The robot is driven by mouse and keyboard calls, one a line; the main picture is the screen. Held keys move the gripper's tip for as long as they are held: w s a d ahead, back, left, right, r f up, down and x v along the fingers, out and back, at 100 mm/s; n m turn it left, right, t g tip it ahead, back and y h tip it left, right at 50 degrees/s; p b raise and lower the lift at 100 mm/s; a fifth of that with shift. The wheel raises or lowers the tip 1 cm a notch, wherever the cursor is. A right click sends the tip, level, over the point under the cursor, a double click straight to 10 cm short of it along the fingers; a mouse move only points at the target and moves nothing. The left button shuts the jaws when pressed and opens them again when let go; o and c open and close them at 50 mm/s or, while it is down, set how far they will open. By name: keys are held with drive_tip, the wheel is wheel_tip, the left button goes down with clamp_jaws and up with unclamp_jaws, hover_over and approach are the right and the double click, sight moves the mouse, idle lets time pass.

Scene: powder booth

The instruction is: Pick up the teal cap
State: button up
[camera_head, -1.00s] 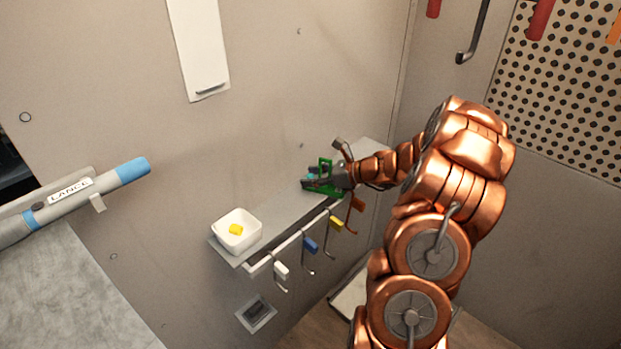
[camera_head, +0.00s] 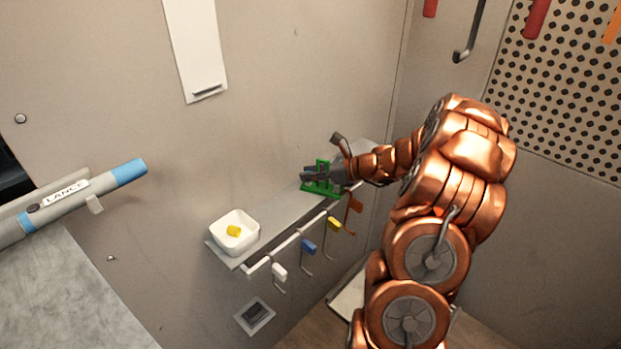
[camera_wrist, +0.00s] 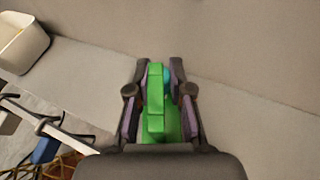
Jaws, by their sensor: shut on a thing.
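The teal cap (camera_wrist: 167,75) shows as a small patch near my fingertips in the wrist view, mostly hidden by a green upright. I cannot make it out in the head view. The green stand (camera_head: 322,190) sits on the far part of the grey shelf, with its upright between my fingers. My gripper (camera_head: 309,173) reaches over the stand from the right. In the wrist view my gripper (camera_wrist: 161,68) is closed in around the cap, with the green upright (camera_wrist: 155,100) also between the fingers. The contact itself is hidden.
A white bowl (camera_head: 221,240) with a yellow piece (camera_head: 233,231) stands at the shelf's near end. The shelf (camera_head: 275,215) between bowl and stand is clear. Hooks with coloured tags hang from the rail (camera_head: 290,243) in front. The wall is close behind.

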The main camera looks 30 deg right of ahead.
wheel_tip(320, 180, up, 10)
drive_tip(key=b, duration=0.2)
drive_tip(key=s+d+b, duration=0.2)
drive_tip(key=s+d, duration=0.8)
drive_tip(key=s, duration=0.4)
drive_tip(key=shift+s+d+r, duration=0.2)
drive_tip(key=shift+s+r, duration=0.05)
drive_tip(key=shift+s, duration=0.1)
